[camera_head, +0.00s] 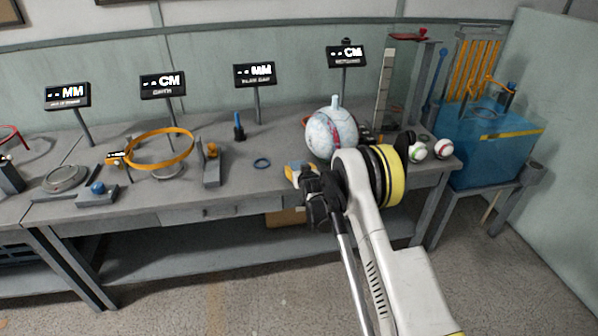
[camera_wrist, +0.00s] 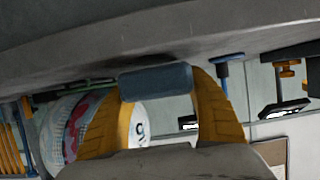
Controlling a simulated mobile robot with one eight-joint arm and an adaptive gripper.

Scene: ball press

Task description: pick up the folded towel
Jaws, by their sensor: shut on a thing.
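The folded towel (camera_wrist: 155,82) shows as a small blue-grey block in the wrist view, held between the two yellow fingers of my gripper (camera_wrist: 157,95). My gripper is shut on it. In the head view, my gripper (camera_head: 298,172) is over the front part of the grey bench, just left of a large marbled ball. Only a small bluish patch shows between the fingers there, and my wrist hides the rest. I cannot tell whether the towel touches the bench top.
The large ball (camera_head: 328,134) sits close to my gripper and arm. Two small balls (camera_head: 417,150) lie to the right, near a blue tank (camera_head: 490,150). Displays stand behind.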

